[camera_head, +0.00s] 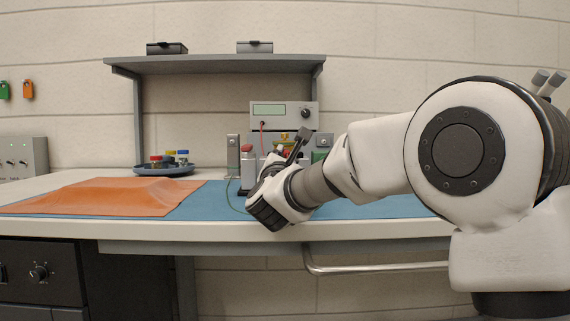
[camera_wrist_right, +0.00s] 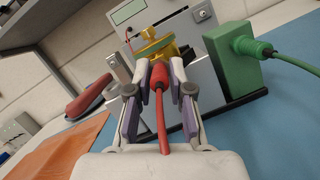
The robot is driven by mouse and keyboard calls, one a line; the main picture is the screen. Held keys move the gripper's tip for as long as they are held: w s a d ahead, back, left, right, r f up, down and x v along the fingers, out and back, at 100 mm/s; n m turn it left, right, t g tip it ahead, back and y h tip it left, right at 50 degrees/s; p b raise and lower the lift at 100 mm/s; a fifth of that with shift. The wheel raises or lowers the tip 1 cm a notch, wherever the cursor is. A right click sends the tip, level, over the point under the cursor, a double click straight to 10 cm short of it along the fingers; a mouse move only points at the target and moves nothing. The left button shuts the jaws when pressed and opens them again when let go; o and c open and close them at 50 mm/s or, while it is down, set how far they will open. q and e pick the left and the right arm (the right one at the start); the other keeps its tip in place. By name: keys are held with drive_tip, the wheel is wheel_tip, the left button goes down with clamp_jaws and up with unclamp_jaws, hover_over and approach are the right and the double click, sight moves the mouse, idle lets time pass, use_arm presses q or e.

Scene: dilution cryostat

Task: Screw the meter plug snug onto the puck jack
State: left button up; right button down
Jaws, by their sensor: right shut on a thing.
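My right gripper (camera_wrist_right: 160,74) is shut on the red meter plug (camera_wrist_right: 158,78), whose red cable runs back toward the wrist. The gold puck (camera_wrist_right: 157,48) with a green band is straight ahead of the plug, in front of a grey block. The plug's front end is at or very near the puck; I cannot tell whether it touches or is threaded on. The jack itself is hidden behind the plug and fingers. In the head view my right gripper (camera_head: 298,146) points toward the back of the bench and hides most of this. My left gripper is not in view.
A meter box (camera_head: 283,115) with a display stands behind. An orange cloth (camera_head: 120,196) and a blue tray (camera_head: 165,170) lie further left.

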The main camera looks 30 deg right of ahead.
drive_tip(key=shift+r+m, duration=0.1)
drive_tip(key=shift+m, duration=0.2)
drive_tip(key=shift+m+g+b, duration=0.4)
drive_tip(key=shift+m+b, duration=0.3)
drive_tip(key=shift+b, duration=0.1)
drive_tip(key=shift+m+g+h+b, duration=0.35)
drive_tip(key=shift+m+b, duration=0.6)
drive_tip(key=shift+m, duration=0.55)
drive_tip(key=c, duration=1)
unclamp_jaws()
drive_tip(key=shift+o, duration=0.2)
